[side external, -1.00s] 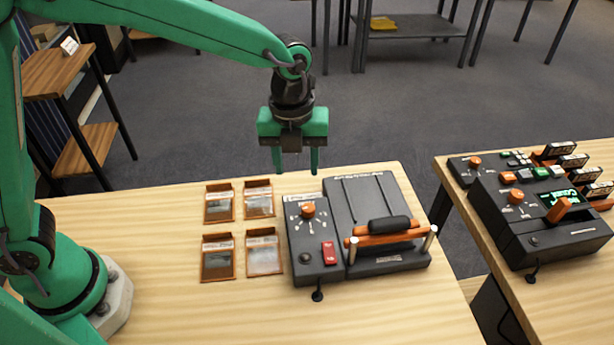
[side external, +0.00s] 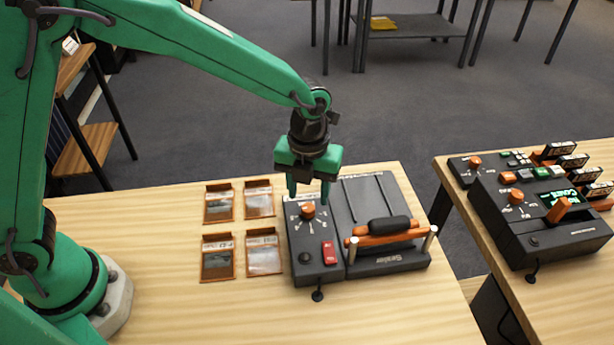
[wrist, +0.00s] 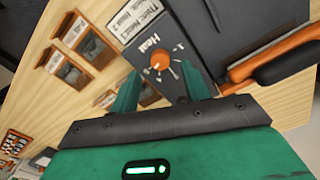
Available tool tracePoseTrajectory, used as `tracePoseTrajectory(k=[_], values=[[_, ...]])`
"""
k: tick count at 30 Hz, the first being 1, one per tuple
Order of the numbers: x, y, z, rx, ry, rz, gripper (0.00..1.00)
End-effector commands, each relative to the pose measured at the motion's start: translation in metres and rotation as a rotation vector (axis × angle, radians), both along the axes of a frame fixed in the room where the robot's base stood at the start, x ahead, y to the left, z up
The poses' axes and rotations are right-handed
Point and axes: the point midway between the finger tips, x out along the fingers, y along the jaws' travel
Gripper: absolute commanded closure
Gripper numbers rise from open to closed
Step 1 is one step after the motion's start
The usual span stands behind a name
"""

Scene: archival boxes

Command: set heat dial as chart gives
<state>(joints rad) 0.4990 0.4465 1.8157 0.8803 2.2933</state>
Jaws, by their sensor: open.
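The heat dial is an orange knob (side external: 308,211) on the black control panel at the left of the sealer (side external: 376,262). In the wrist view the dial (wrist: 160,60) sits beside the word "Heat", with small white marks around it. A white printed label (wrist: 138,18), possibly the chart, lies just beyond it; its lines are too small to read surely. My gripper (side external: 308,195) is open and empty, fingers pointing down above the dial. In the wrist view the dial shows between and just beyond the fingertips (wrist: 160,78). Contact is not visible.
Several orange-framed film sleeves (side external: 217,257) lie left of the sealer. The sealer's orange bar with black grip (side external: 389,225) stands right. Another console (side external: 540,222) is on the right table.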

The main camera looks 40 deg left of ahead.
Motion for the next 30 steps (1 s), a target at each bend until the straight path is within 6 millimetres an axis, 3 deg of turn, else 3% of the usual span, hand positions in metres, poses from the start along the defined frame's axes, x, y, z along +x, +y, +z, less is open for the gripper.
tracePoseTrajectory(k=[9,20,21,27,30], values=[[0.000,0.000,-0.033,0.001,0.001,0.001,0.53],[0.000,0.000,-0.038,-0.001,-0.001,0.001,0.53],[0.000,0.000,-0.038,-0.001,-0.001,0.001,0.55],[0.000,0.000,-0.038,-0.001,-0.001,0.001,0.95],[0.000,0.000,-0.038,-0.001,-0.001,0.001,0.98]])
